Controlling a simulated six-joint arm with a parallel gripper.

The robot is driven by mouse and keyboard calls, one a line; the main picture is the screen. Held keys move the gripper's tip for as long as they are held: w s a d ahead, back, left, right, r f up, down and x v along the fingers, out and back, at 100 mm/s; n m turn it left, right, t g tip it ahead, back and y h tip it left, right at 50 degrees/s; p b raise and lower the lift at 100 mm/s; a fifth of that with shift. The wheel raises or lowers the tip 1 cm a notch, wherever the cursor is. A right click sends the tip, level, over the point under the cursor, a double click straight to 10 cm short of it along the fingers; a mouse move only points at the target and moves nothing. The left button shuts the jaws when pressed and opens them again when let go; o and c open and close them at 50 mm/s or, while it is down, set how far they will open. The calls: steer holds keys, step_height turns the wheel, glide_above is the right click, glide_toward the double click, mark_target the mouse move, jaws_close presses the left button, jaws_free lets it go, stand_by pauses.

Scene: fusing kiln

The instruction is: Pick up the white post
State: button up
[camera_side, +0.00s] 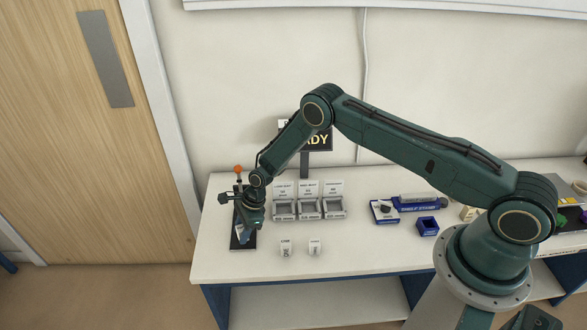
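Two small white pieces with dark marks stand apart near the table's front edge, a left one (286,248) and a right one (315,248). They are too small for me to tell whether either is a white post. My gripper (245,232) points down over a dark plate (237,243) at the table's left end, left of both white pieces and apart from them. Something bluish shows at the fingertips, but I cannot tell whether it is held or part of the gripper. The arm hides part of the plate.
Three grey bins (309,209) with white labels stand behind the white pieces. A dark sign (319,141) rises behind them. A blue open box (427,227) and a blue-and-white item (384,212) are farther right. An orange knob (239,169) stands behind my gripper.

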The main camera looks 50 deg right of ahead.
mark_target(242, 228)
jaws_close()
steer(key=shift+r, duration=0.2)
step_height(242, 228, up, 20)
steer(key=shift+f, duration=0.15)
stand_by(0.6)
steer(key=shift+d, duration=0.1)
stand_by(0.4)
steer(key=s+d+r+n+g+h, duration=0.2)
steer(key=s+d+n, duration=0.3)
steer(key=s+n, duration=0.3)
steer(key=s+d+r+n+g+h, duration=0.2)
steer(key=s+d+n, duration=0.4)
steer(key=n, duration=0.8)
steer(key=shift+s+d+r+g, duration=0.2)
steer(key=shift+s+r+g, duration=0.35)
steer(key=shift+s+g, duration=0.5)
steer(key=shift+w, duration=0.15)
